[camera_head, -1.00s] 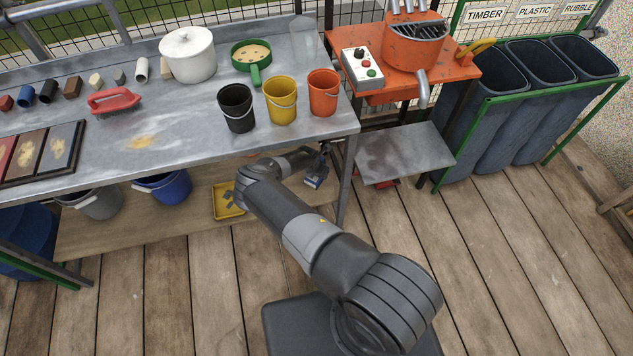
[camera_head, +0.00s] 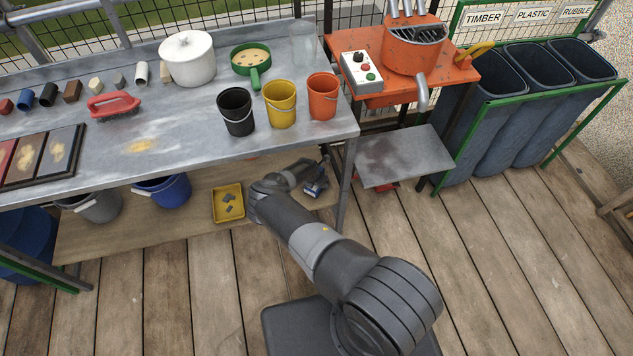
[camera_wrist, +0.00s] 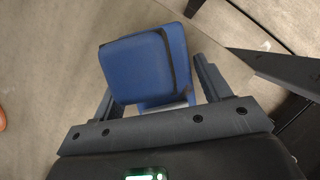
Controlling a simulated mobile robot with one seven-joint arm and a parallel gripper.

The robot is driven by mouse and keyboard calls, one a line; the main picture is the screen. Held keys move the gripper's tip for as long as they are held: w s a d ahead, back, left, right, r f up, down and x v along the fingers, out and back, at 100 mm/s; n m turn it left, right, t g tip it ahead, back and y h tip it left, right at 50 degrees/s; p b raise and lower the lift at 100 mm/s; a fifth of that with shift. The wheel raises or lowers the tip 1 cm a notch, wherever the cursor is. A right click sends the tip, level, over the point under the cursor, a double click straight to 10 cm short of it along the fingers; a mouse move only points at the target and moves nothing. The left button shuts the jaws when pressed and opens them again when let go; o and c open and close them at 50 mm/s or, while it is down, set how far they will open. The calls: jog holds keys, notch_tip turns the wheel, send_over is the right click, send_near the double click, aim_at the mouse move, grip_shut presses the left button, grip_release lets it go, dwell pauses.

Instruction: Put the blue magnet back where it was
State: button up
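The blue magnet (camera_head: 316,184) sits on the wooden shelf under the bench, near its right end, by the bench's front right leg. In the wrist view it is a rounded blue block (camera_wrist: 138,70) with a dark edge, over a second blue part. My gripper (camera_head: 322,160) is low under the bench, right by the magnet. In the wrist view my gripper's fingers (camera_wrist: 155,80) stand wide apart, one on each side of the magnet. A gap shows at the right finger. The left finger's tip is hidden by the blue block, so contact there is unclear.
A yellow tray (camera_head: 228,203) with grey pieces, a blue bucket (camera_head: 163,190) and a grey bucket (camera_head: 98,205) are on the lower shelf (camera_head: 130,228). The bench's front leg (camera_head: 346,185) stands close right of my gripper. A low grey metal plate (camera_head: 404,156) is further right.

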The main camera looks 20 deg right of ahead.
jog(key=shift+o, duration=1.1)
jog(key=shift+r, duration=0.1)
jog(key=v, duration=0.5)
jog(key=shift+a, duration=0.1)
jog(key=s+a, duration=0.8)
jog(key=shift+s+a, duration=0.15)
jog(key=shift+s, duration=0.15)
